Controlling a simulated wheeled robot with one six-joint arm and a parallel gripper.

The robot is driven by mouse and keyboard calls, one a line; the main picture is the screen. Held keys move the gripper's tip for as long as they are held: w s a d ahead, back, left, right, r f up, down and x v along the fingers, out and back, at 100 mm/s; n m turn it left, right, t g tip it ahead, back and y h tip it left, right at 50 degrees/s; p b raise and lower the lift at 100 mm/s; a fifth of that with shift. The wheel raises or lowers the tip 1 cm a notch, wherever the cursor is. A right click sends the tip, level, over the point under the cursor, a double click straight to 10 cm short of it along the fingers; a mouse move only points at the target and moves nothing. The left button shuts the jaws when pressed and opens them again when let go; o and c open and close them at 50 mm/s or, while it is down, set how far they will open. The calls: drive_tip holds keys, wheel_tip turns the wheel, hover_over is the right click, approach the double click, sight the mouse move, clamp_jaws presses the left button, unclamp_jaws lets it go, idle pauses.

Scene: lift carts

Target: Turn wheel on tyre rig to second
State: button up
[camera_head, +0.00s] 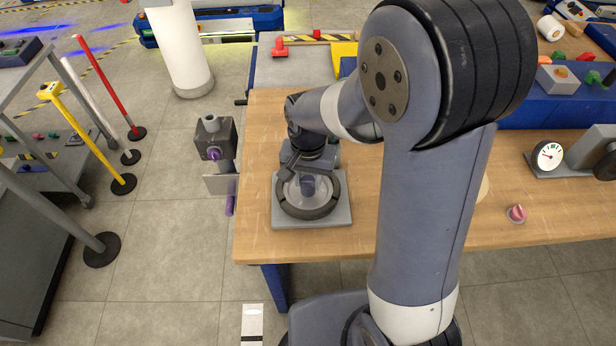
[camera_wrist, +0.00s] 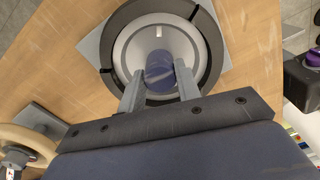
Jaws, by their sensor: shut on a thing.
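The tyre rig is a grey square plate (camera_head: 283,215) near the left end of the wooden table, with a dark tyre ring (camera_head: 310,212) on it. In the wrist view, the tyre ring (camera_wrist: 207,40) surrounds a light grey wheel disc (camera_wrist: 135,45) with a blue-purple hub knob (camera_wrist: 160,70) at its middle. In the head view, my wrist partly hides the rig.
A white dial gauge (camera_head: 549,155) and a pink knob (camera_head: 516,213) are on the table's right part. A dark box with a purple part (camera_head: 215,140) is off the left edge. A beige ring (camera_wrist: 30,142) shows lower left in the wrist view. Posts stand on the floor left.

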clamp_jaws()
drive_tip(key=shift+n, duration=0.4)
drive_tip(key=n+b, duration=0.1)
drive_tip(key=n, duration=0.4)
drive_tip(key=n+b, duration=0.1)
drive_tip(key=n, duration=1.1)
drive_tip(key=shift+n+b, duration=0.3)
drive_tip(key=n, duration=0.5)
drive_tip(key=shift+n, duration=0.3)
drive_tip(key=shift+w, duration=0.1)
